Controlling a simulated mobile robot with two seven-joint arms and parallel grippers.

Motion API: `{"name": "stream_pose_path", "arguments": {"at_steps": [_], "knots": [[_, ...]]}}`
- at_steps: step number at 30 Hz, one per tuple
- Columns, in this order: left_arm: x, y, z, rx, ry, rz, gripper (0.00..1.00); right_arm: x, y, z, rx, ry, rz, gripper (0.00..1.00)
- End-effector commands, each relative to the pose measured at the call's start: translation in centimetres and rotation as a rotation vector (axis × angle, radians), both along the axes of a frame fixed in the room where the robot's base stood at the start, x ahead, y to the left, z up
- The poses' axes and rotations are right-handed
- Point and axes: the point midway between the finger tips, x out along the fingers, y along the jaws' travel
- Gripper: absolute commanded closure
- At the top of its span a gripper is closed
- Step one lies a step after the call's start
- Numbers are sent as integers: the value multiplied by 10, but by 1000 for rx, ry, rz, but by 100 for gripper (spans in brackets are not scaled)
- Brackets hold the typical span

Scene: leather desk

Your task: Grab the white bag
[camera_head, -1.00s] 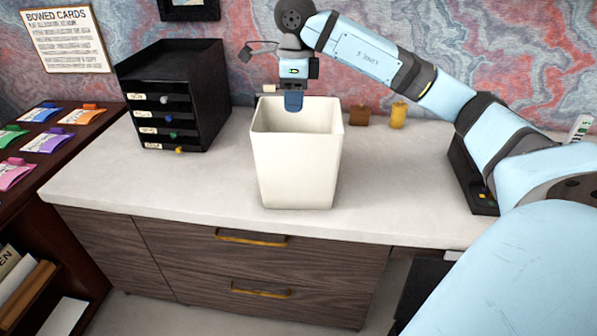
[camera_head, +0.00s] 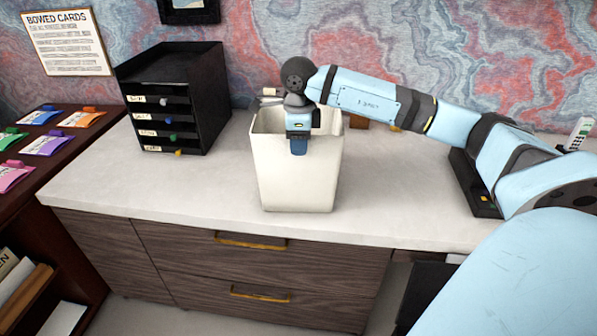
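An open-topped white square bin-like container, the only thing here that fits the white bag (camera_head: 292,182), stands upright on the pale desktop. My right gripper (camera_head: 299,146) is at its top, coming in from the right. One blue finger shows against the near wall, just below the rim. The other finger is hidden, so I cannot tell whether the gripper is closed on the wall. My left gripper is not in view.
A black drawer tray (camera_head: 176,100) stands to the left of the bag. A black phone base (camera_head: 472,183) sits at the right. A yellow object behind the bag is mostly hidden by my arm. The desktop (camera_head: 200,190) in front is clear.

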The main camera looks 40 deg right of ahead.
Motion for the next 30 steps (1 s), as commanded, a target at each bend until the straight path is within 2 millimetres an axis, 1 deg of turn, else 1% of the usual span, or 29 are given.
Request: {"name": "stream_pose_path", "arguments": {"at_steps": [1,3,9,10,11,12,14,15,26,30], "knots": [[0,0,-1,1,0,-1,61,0,0,-9,0,1,0,66],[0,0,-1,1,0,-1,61,0,0,-14,0,0,0,66],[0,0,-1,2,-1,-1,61,1,0,-15,0,0,0,66],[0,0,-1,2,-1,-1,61,1,0,-15,0,0,0,68],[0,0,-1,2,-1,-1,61,1,0,-15,0,0,0,75],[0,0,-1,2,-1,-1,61,1,0,-15,0,0,0,84],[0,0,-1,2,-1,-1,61,1,0,-15,0,0,0,98],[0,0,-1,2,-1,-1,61,1,0,-15,0,0,0,100],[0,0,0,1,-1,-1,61,1,0,-14,0,-1,0,100],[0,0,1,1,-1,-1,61,1,0,-7,0,-3,0,100]]}}
